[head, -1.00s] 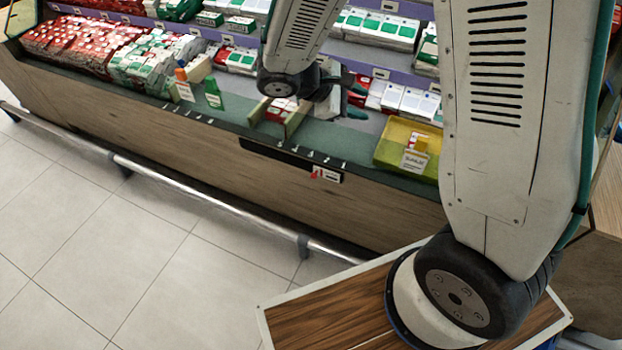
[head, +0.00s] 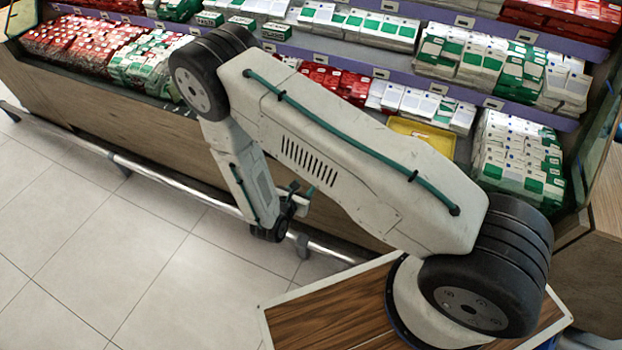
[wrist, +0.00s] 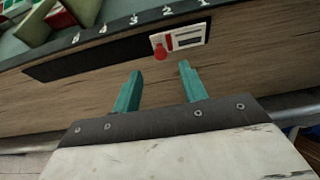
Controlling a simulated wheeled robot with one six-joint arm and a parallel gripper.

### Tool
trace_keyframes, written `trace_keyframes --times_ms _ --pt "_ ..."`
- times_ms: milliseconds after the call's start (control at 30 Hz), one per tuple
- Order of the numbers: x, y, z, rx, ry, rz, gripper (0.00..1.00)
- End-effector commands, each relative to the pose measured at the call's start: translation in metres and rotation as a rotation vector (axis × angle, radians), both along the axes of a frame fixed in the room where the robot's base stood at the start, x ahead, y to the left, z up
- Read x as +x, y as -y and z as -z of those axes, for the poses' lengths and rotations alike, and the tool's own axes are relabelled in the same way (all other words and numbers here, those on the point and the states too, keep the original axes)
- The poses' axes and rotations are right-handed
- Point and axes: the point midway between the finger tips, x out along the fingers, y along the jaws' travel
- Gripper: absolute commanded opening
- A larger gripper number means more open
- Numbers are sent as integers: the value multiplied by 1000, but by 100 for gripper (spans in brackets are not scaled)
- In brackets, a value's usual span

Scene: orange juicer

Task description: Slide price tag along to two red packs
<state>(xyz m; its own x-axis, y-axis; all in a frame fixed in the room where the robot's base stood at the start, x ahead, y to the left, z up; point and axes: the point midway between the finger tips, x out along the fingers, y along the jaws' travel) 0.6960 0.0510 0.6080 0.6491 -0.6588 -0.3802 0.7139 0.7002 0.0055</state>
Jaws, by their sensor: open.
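The white price tag with a red stripe (wrist: 184,38) sits at the right end of a dark rail (wrist: 90,58) on the wooden front of the counter in the wrist view. A red knob (wrist: 160,52) sticks out at the tag's lower left. My gripper (wrist: 160,68) is open and empty, its teal fingers apart just below the tag and knob, not visibly touching them. In the head view my gripper (head: 298,196) hangs in front of the counter, and my arm hides the tag and rail. I cannot make out the two red packs clearly.
Small white marks (wrist: 133,20) run along the counter edge above the rail. A metal bumper rail (head: 180,195) runs low along the counter. The tiled floor in front is clear.

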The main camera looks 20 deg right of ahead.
Motion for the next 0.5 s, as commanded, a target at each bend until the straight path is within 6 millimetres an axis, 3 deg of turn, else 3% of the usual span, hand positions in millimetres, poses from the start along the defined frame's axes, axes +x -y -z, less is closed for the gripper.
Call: trace_keyframes --times_ms 500 --pt "41 44 30 -3 -6 -7 43"
